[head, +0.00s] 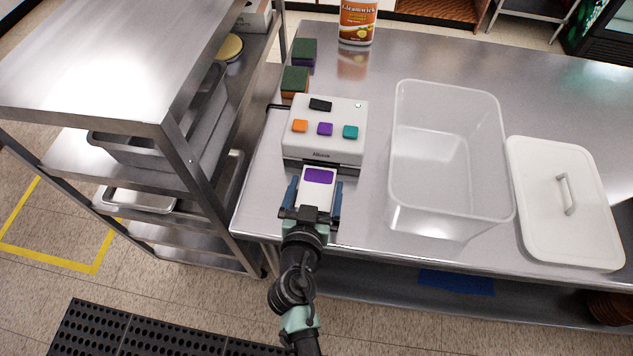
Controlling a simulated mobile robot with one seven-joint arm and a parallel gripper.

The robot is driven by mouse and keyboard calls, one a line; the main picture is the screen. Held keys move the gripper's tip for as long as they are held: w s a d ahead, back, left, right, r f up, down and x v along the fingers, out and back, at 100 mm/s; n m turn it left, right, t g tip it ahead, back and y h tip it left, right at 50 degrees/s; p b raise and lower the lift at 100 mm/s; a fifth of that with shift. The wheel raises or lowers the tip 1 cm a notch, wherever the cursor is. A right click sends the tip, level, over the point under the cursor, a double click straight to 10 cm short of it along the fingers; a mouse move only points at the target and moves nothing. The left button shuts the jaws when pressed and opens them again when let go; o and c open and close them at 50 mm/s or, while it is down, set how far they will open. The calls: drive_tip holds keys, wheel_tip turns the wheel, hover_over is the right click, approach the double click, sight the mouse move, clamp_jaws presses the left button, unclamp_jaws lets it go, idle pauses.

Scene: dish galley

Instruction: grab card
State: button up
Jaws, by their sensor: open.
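The card (319,177) is white with a purple patch. It lies at the front of a white box-shaped device (325,142) that has orange, purple and teal buttons and a dark one above them. My gripper (317,193) is open, with one blue finger on each side of the card. I cannot tell whether the fingers touch its edges. The card's near end is partly hidden by my gripper.
A clear open bin (450,207) and a white lid with a handle (592,235) are to the right on the steel table. Two sponges (304,52) (294,80) and an orange bottle (357,20) are behind the device. A steel shelf rack (185,150) stands close on the left.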

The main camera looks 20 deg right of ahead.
drive_tip(key=shift+w+d+f, duration=0.1)
drive_tip(key=shift+w+d, duration=0.2)
drive_tip(key=c, duration=1)
